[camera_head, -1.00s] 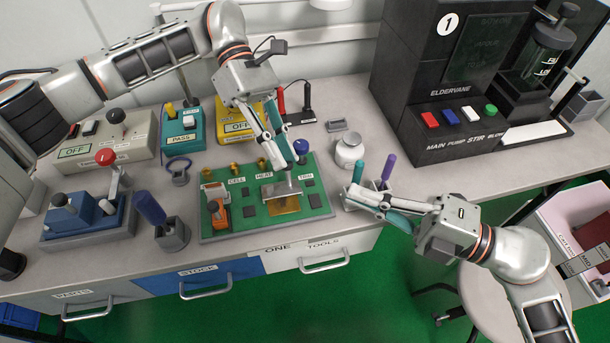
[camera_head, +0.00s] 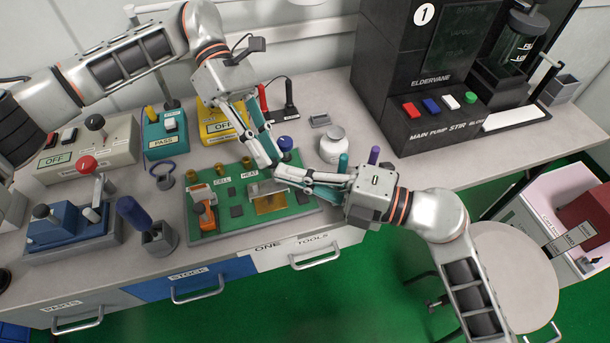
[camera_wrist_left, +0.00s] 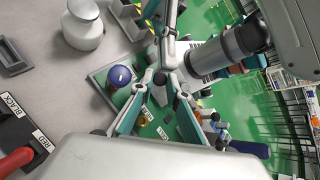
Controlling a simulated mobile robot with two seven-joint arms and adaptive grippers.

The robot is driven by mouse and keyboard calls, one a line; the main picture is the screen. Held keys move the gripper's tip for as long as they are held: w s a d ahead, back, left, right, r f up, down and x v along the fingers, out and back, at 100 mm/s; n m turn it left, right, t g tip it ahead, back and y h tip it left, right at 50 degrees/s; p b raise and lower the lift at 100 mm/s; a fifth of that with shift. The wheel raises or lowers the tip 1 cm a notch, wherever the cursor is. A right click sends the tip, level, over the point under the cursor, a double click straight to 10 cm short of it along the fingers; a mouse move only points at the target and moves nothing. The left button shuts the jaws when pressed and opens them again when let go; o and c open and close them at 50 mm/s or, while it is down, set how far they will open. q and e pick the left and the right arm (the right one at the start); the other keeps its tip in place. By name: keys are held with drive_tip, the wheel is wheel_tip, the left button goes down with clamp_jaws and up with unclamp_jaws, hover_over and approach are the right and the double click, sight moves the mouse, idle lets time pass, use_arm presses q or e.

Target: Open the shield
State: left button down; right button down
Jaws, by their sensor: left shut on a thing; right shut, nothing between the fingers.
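The shield (camera_head: 267,187) is a small silver metal plate on the green board (camera_head: 228,222), above a brass-coloured piece (camera_head: 270,204). My left gripper (camera_head: 271,162) reaches down from above to the shield's upper edge. Its fingers are shut, apparently on the shield; the contact is hidden. My right gripper (camera_head: 283,174) comes in from the right, shut and empty, its tips close beside the left fingertips over the shield's right end. In the left wrist view, the left fingertips (camera_wrist_left: 165,80) meet near the middle, with the right fingers close by.
A blue-topped knob (camera_head: 286,143) stands just behind the grippers. A white jar (camera_head: 333,146) and a purple-handled tool (camera_head: 374,156) are to the right. An orange clamp (camera_head: 205,209) sits on the board's left. The black ELDERVANE machine (camera_head: 420,85) fills the back right.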

idle(0.3)
use_arm(q)
drive_tip(key=shift+s+d, duration=0.15)
idle(0.3)
drive_tip(key=c, duration=2)
unclamp_jaws()
drive_tip(key=shift+o, duration=0.2)
